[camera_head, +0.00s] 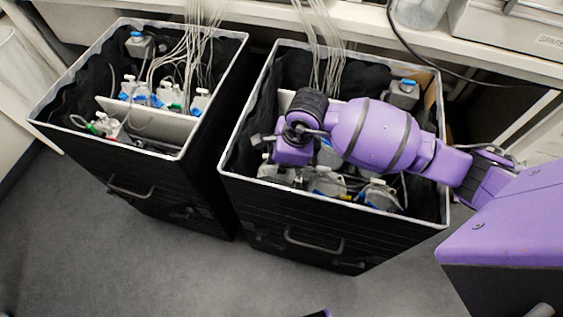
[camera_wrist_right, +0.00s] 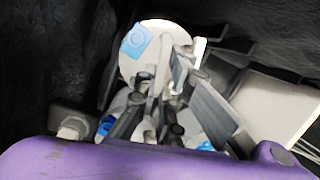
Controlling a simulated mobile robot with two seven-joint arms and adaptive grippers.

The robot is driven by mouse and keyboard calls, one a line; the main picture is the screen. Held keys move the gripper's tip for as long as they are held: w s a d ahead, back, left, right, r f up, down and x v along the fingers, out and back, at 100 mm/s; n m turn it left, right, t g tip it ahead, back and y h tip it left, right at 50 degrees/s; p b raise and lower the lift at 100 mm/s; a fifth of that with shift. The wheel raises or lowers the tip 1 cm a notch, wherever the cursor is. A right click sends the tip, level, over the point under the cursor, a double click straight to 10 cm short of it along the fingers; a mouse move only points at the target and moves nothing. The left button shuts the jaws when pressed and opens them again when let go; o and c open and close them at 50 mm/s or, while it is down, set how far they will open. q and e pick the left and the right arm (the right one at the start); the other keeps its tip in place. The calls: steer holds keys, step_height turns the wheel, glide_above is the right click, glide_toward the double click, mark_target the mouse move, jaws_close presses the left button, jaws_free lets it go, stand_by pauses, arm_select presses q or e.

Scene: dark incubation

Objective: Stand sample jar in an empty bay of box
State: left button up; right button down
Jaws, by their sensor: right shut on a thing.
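Two deep black boxes with pale rims stand side by side, the left box (camera_head: 125,165) and the right box (camera_head: 300,225). My right arm reaches over the right box, and its gripper (camera_head: 262,140) is down inside the rim at the box's left side. In the right wrist view, the gripper (camera_wrist_right: 165,75) is shut on a pale round sample jar (camera_wrist_right: 130,62) with a blue patch. Its lower part is hidden by the fingers. Bays beneath are mostly hidden by my arm.
Jars with tubing (camera_head: 325,182) stand along the right box's front, and a blue-capped jar (camera_head: 404,92) is at its back right. The left box holds several blue-capped bottles (camera_head: 140,95) and a pale divider (camera_head: 150,120). Thin tubes (camera_head: 325,55) hang from above. A bench runs behind.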

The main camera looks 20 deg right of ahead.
arm_select(q)
steer(key=shift+s+f, duration=0.15)
steer(key=shift+f, duration=0.1)
arm_select(e)
steer(key=shift+f, duration=0.35)
arm_select(q)
steer(key=shift+s+f+b, duration=0.15)
steer(key=shift+f+b, duration=0.05)
steer(key=shift+b, duration=0.15)
arm_select(e)
steer(key=shift+s+d+f, duration=0.1)
steer(key=shift+s+f, duration=0.15)
steer(key=shift+f, duration=0.2)
steer(key=c, duration=1.8)
jaws_free()
steer(key=shift+w, duration=0.2)
steer(key=shift+o, duration=0.2)
steer(key=shift+r, duration=0.15)
